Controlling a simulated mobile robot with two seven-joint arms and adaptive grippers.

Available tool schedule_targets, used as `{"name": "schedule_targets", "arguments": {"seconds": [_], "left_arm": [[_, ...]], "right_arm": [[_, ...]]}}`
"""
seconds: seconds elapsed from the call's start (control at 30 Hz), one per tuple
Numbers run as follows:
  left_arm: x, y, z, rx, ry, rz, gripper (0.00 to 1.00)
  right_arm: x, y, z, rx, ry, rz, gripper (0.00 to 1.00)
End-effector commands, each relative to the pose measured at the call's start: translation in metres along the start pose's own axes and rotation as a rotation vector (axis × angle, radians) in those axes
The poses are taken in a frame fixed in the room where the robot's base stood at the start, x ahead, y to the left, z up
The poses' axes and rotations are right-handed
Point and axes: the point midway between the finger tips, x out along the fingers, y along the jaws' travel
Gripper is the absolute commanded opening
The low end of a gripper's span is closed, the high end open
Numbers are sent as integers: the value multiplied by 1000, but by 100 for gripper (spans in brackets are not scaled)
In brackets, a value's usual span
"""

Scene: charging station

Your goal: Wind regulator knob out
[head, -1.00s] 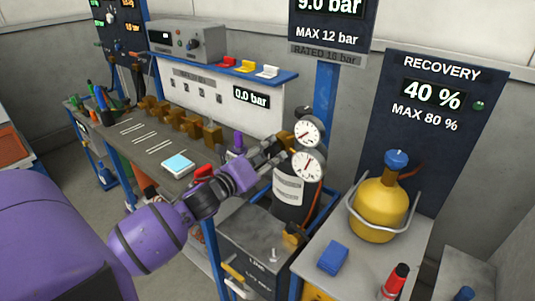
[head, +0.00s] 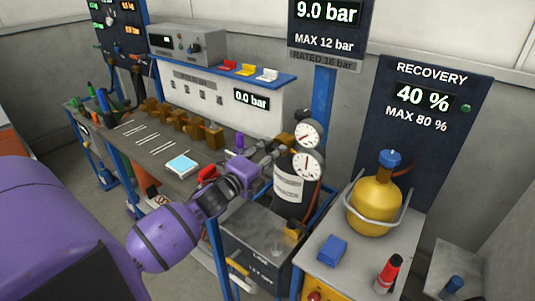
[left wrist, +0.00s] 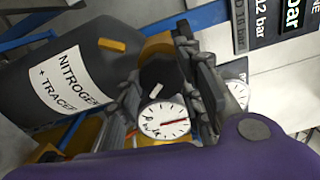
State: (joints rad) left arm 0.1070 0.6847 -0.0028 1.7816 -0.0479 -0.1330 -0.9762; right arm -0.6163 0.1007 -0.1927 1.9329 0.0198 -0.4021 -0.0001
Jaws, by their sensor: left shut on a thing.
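The nitrogen cylinder is dark with a white label (head: 288,188); the label also shows in the left wrist view (left wrist: 69,83). Its brass regulator (head: 286,139) carries two round white gauges, an upper one (head: 307,134) and a lower one (head: 308,165). My left gripper (head: 272,149) reaches in from the left at the regulator. In the left wrist view its two dark fingers (left wrist: 170,82) are closed on the black regulator knob (left wrist: 158,75), which bears a white mark. The far side of the knob is hidden. My right gripper is not in view.
The bench display (head: 252,99) reads 0.0 bar; the hanging sign (head: 324,22) reads 9.0 bar, MAX 12 bar. A yellow recovery cylinder (head: 375,204), blue block (head: 332,249) and red-topped bottle (head: 389,272) stand at right. A grey box (head: 262,235) sits below.

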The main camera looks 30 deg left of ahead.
Motion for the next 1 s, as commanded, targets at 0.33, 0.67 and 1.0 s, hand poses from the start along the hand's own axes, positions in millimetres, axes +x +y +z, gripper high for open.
{"name": "schedule_targets", "arguments": {"seconds": [0.33, 0.67, 1.0], "left_arm": [[-1, 4, -3, -333, 0, 9, 8], [-2, 6, -5, -648, -2, 12, 8], [-2, 5, -6, -971, -4, 14, 8]], "right_arm": [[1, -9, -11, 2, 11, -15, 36], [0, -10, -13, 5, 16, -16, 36], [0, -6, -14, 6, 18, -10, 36]]}}
